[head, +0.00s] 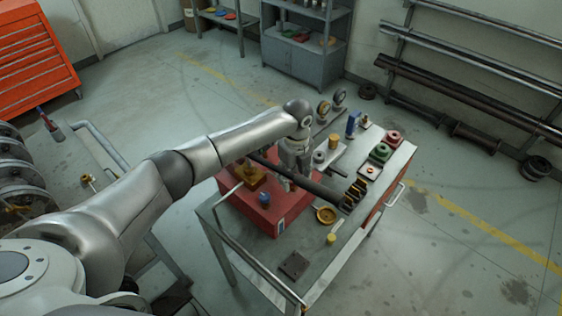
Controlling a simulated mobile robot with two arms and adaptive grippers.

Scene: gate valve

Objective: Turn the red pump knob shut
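A red box-shaped unit (292,222), perhaps the pump, sits on the grey metal cart (345,258). A brass fitting (251,176) and a small blue part (264,198) are on its top. My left arm reaches in from the left, and my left gripper (287,184) points down over the back right of the red unit. The fingers are small and partly lost among dark parts, so I cannot tell their opening or whether they touch anything. I cannot make out a red knob on the unit; the gripper and arm may hide it. My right gripper is not in view.
A dark bar (318,187) crosses by the gripper. Gauges (324,108), a red round part (393,136), a green one (380,152), brass pieces (354,192) and a brass dish (326,215) crowd the cart. Pipe racks (480,75) line the right wall.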

